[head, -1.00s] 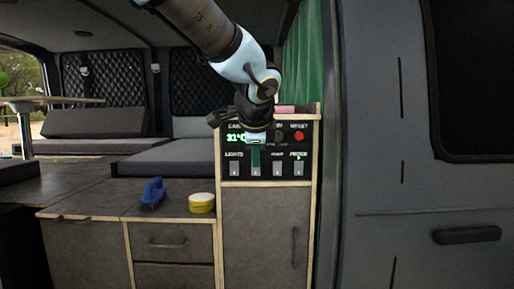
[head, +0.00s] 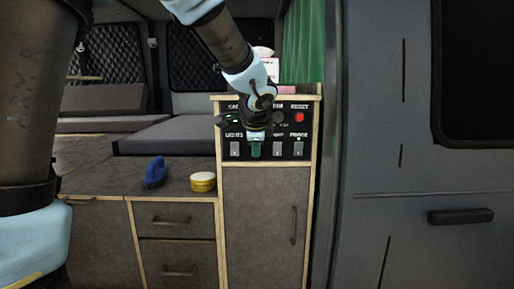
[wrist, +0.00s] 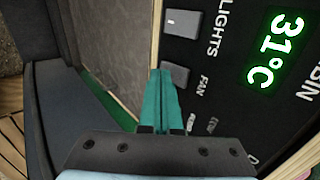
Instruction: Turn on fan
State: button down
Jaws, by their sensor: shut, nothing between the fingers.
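The control panel (head: 288,131) has a row of grey rocker switches along its bottom. My gripper (head: 256,150) has teal fingers, which are shut and empty in front of the fan switch's place in the row. The gripper hides that switch in the head view. In the wrist view, the grey fan switch (wrist: 195,83) with its FAN label is just beside my gripper's fingertips (wrist: 173,70). I cannot tell whether the fingers touch it, or whether the switch is on.
The lights switch (head: 235,149) is left of my gripper; the fridge switch (head: 298,149) is farther right. A red reset button (head: 300,117) is above. A green 31°C display (wrist: 275,50) shows in the wrist view. A blue object (head: 156,172) and yellow tin (head: 203,182) lie on the counter.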

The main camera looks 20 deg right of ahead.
jog(key=shift+f, duration=0.15)
jog(key=b, duration=0.3)
jog(key=shift+w+d+f, duration=0.1)
jog(key=shift+w+f, duration=0.05)
jog(key=shift+f, duration=0.15)
jog(key=shift+r, duration=0.45)
jog(key=shift+r+p, duration=0.75)
jog(key=shift+p, duration=0.1)
